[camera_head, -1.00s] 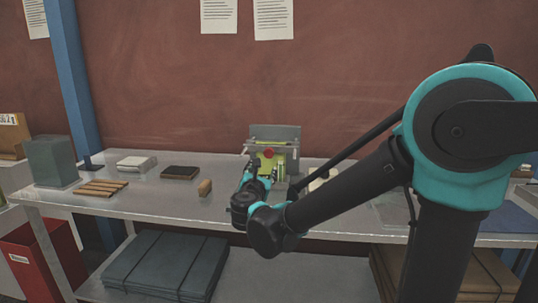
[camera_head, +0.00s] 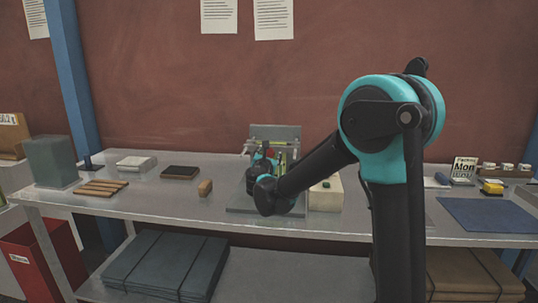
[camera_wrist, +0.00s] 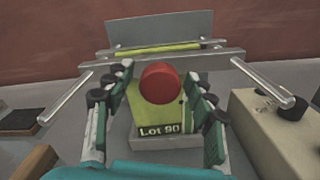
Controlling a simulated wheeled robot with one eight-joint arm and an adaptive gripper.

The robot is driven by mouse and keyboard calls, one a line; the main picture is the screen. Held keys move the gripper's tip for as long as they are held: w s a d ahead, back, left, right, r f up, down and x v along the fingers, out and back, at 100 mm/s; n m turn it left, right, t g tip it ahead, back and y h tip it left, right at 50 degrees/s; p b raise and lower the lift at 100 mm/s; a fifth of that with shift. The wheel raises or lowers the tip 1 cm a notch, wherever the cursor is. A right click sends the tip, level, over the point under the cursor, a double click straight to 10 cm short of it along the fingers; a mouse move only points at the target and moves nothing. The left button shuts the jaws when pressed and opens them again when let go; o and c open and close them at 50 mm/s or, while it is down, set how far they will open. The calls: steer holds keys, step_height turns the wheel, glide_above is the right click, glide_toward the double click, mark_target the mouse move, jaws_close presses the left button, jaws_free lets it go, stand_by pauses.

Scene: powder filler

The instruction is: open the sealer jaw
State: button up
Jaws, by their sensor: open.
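The sealer stands at the back of the table, with its grey upright plate (camera_head: 288,131) showing above my arm. In the wrist view its metal jaw bar (camera_wrist: 215,61) runs across, with a rod handle at each end and a yellow-green strip (camera_wrist: 160,48) along it. A round red knob (camera_wrist: 160,82) sits at the bar's middle. In the head view my wrist hides most of this.
A pale box (camera_head: 326,196) stands close at the sealer's right, also in the wrist view (camera_wrist: 275,138). A wooden block (camera_head: 205,188), a dark pad (camera_head: 180,172) and wooden slats (camera_head: 100,188) lie to the left. A blue mat (camera_head: 490,214) lies at the right.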

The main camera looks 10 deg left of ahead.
jaws_close()
steer(key=shift+s+a, duration=0.15)
steer(key=shift+s, duration=2.3)
jaws_free()
glide_toward(268, 154)
steer(key=s, duration=0.5)
steer(key=shift+s, duration=0.35)
